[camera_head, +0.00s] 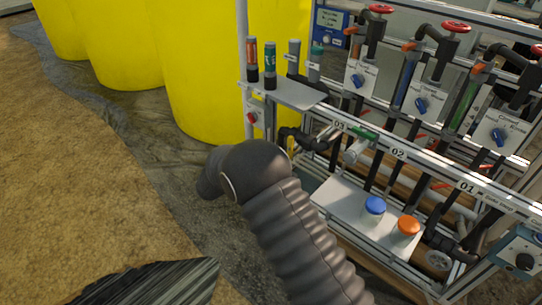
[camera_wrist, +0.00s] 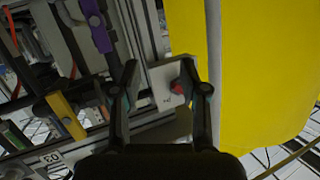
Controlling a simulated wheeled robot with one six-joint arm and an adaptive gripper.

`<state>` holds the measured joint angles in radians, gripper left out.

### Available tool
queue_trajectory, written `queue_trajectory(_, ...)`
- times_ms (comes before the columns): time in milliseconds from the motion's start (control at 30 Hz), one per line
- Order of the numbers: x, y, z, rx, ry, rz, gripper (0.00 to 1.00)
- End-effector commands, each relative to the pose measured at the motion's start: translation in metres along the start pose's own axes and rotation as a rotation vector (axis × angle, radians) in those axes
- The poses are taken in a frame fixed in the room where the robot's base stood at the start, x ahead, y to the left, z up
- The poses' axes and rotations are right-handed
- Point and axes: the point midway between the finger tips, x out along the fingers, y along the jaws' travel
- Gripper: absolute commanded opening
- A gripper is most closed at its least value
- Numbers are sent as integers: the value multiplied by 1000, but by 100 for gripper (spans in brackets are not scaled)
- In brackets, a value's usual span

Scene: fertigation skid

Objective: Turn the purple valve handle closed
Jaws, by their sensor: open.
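The purple valve handle (camera_wrist: 97,25) shows in the upper left of the wrist view, a flat bar among dark pipes and metal rails. I cannot make it out in the head view. My gripper (camera_wrist: 158,64) is open and empty, with its two fingers spread apart. The purple handle lies outside the gripper, up and to the left of the left finger. Between the fingers, farther back, is a pale plate with a red knob (camera_wrist: 178,87). In the head view my arm reaches toward the left end of the skid, and the gripper's fingers cannot be made out.
Yellow tanks (camera_head: 200,70) stand behind and left of the skid; one fills the wrist view's right side. A yellow handle (camera_wrist: 65,115) lies lower left there. In the head view, a green handle (camera_head: 365,133), bottles, a blue-capped container (camera_head: 375,205) and an orange-capped one (camera_head: 409,225) crowd the skid.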

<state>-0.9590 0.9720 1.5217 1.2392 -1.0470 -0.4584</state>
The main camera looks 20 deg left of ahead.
Motion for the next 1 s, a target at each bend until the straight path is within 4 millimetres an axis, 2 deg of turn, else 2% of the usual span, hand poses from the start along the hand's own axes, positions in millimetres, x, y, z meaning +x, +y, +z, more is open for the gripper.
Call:
queue_trajectory(33, -6, 3, 15, -19, 45, 52, 44)
queue_trajectory(200, -30, 21, 41, -80, 180, 222, 44)
queue_trajectory(333, -44, 31, 52, -113, 235, 300, 44)
queue_trajectory(467, -47, 35, 55, -125, 257, 331, 44)
queue_trajectory(667, -26, 44, 48, -125, 257, 335, 44)
queue_trajectory(1000, 32, 63, 31, -124, 257, 332, 44)
